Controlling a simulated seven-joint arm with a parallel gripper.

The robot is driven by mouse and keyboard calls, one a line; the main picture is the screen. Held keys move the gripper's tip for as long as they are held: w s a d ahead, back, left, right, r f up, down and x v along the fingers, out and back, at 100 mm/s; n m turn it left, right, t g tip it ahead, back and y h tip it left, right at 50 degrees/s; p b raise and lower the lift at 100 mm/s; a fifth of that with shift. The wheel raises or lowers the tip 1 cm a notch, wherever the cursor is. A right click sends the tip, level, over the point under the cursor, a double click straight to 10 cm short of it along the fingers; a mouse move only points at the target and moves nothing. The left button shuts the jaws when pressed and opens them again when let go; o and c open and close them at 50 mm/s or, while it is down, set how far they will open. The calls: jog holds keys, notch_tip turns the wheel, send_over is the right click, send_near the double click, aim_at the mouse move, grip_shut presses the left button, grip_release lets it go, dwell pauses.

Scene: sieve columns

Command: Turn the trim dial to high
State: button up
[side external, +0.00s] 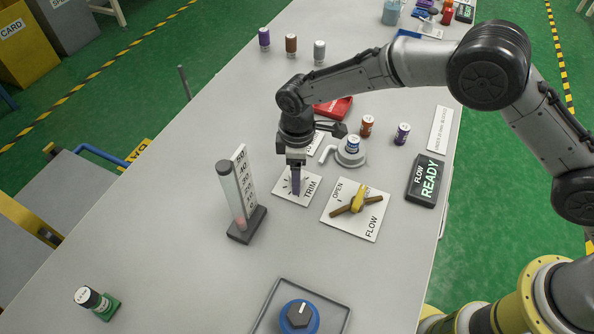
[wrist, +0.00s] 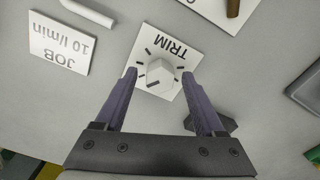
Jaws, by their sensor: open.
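The trim dial (wrist: 160,73) is a small pale knob on a white square plate marked TRIM (wrist: 183,58), with dark tick marks around it. Which mark the dial points to is too small to tell. In the wrist view my gripper (wrist: 160,77) is open, with one purple finger on each side of the dial and nothing held. In the side view my gripper (side external: 297,190) points down over the TRIM plate (side external: 285,195), and its fingers hide the dial. I cannot tell whether the fingers touch it.
A clear column with a number scale (side external: 237,195) stands left of the plate. A yellow FLOW valve with a brown handle (side external: 357,203) is at right. Beyond are a FLOW READY sign (side external: 426,180), a JOB card (wrist: 60,43) and several small vials. A blue knob (side external: 298,316) is in front.

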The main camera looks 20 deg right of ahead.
grip_shut()
jog(key=shift+m, duration=0.3)
jog(key=m, duration=0.3)
jog(key=shift+m, duration=0.4)
jog(key=m, duration=0.3)
jog(key=shift+m, duration=0.3)
jog(key=m, duration=0.3)
jog(key=shift+m, duration=2.1)
